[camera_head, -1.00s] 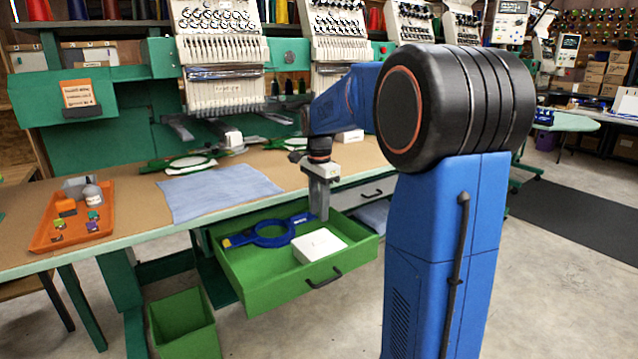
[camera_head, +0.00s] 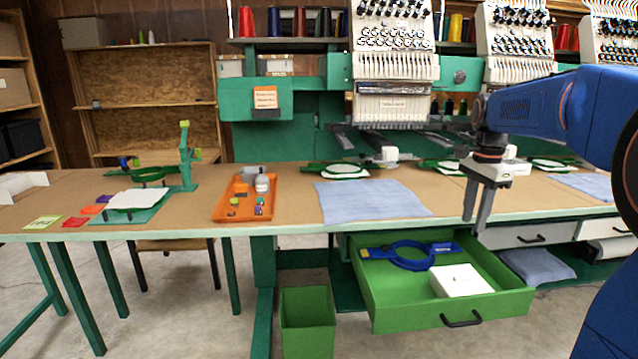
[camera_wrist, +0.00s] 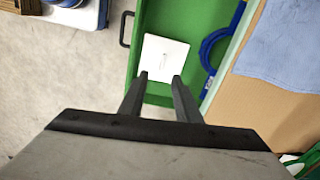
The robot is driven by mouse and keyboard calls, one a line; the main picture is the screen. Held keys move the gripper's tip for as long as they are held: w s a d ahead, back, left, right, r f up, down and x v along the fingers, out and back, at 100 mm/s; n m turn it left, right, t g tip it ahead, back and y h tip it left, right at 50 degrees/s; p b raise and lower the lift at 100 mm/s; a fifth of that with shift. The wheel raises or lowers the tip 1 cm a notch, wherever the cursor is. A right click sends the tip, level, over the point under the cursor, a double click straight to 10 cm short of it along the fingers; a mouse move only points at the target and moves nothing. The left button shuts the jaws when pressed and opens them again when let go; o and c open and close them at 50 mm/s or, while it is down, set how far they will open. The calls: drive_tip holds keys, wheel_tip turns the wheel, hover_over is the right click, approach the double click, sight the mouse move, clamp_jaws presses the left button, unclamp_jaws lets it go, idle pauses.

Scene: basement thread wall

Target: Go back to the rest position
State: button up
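My gripper (camera_head: 475,217) hangs fingers down over the right end of the open green drawer, above its contents. In the wrist view my gripper (camera_wrist: 160,78) has its two fingers apart with nothing between them. The green drawer (camera_head: 400,321) is pulled out under the table. In it lie a blue hoop (camera_head: 372,252) with a bracket and a white box (camera_head: 460,281). The white box also shows in the wrist view (camera_wrist: 165,47), beyond the fingertips and apart from them.
The table edge (camera_head: 300,227) runs beside the drawer. An orange tray (camera_head: 222,211) with small items and a blue cloth (camera_head: 370,203) lie on the table. Embroidery machines (camera_head: 396,45) stand behind. A green bin (camera_head: 307,318) stands on the floor left of the drawer.

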drive_tip(key=s+a+f+n+t, duration=0.1)
drive_tip(key=s+a+f+n, duration=0.3)
drive_tip(key=s, duration=0.5)
drive_tip(key=s+a+f+n+t, duration=0.2)
drive_tip(key=s+a+f+n, duration=0.3)
drive_tip(key=s, duration=0.5)
drive_tip(key=s+a+f+n+t, duration=0.1)
drive_tip(key=s+a+f+n, duration=0.3)
drive_tip(key=s+n, duration=0.3)
drive_tip(key=shift+s+a+f+n+t, duration=0.25)
drive_tip(key=shift+s+a, duration=0.35)
drive_tip(key=shift+s, duration=0.65)
drive_tip(key=shift+r, duration=0.15)
drive_tip(key=shift+c, duration=0.5)
